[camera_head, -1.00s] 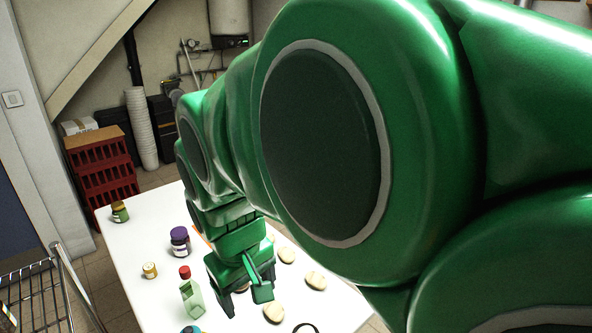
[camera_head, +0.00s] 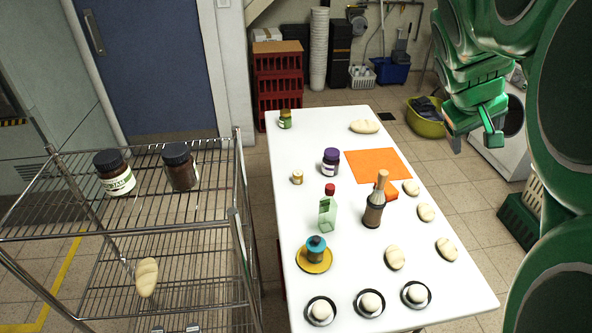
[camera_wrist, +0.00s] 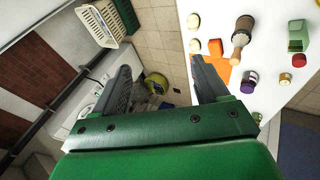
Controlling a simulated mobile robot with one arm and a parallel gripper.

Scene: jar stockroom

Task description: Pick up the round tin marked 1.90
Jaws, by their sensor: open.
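A small round golden container (camera_head: 297,177) with a pale label stands upright on the white table (camera_head: 290,144), left of the purple-lidded jar (camera_head: 331,162). It is the closest match to the round tin, but the figure 1.90 cannot be read. The small container also shows at the right of the wrist view (camera_wrist: 285,79). My gripper (camera_head: 473,136) is raised past the table's right side, well apart from the container. In the wrist view my gripper (camera_wrist: 160,75) has its fingers spread with nothing between them.
A red-capped bottle (camera_head: 327,212), a wooden-topped bottle (camera_head: 373,212) and a teal-topped container (camera_head: 316,250) on a yellow saucer (camera_head: 328,266) stand nearer. An orange mat (camera_head: 377,162) lies at the right. A wire rack (camera_head: 190,222) with two dark-lidded jars stands left.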

